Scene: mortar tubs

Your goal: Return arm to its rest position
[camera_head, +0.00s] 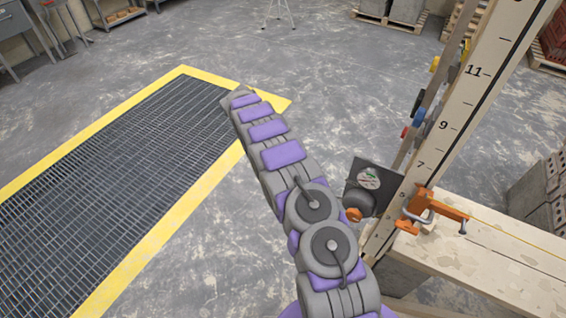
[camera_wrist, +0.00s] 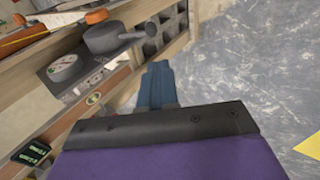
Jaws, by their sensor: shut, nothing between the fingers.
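My arm, grey with purple panels, stretches in the head view from the bottom right up toward the yellow-edged floor grate. Its far end lies over the grate's right corner, but the fingers cannot be made out there. In the wrist view my gripper (camera_wrist: 158,70) shows as blue-grey fingers held together beyond a black plate and purple body. The fingers are shut with nothing held between them.
A wooden bench (camera_head: 500,255) with an orange clamp (camera_head: 432,208) and a tall numbered board (camera_head: 470,100) stands close on the right. A gauge (camera_head: 368,178) is beside my arm; it also shows in the wrist view (camera_wrist: 63,67). Open concrete floor lies beyond the floor grate (camera_head: 110,165).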

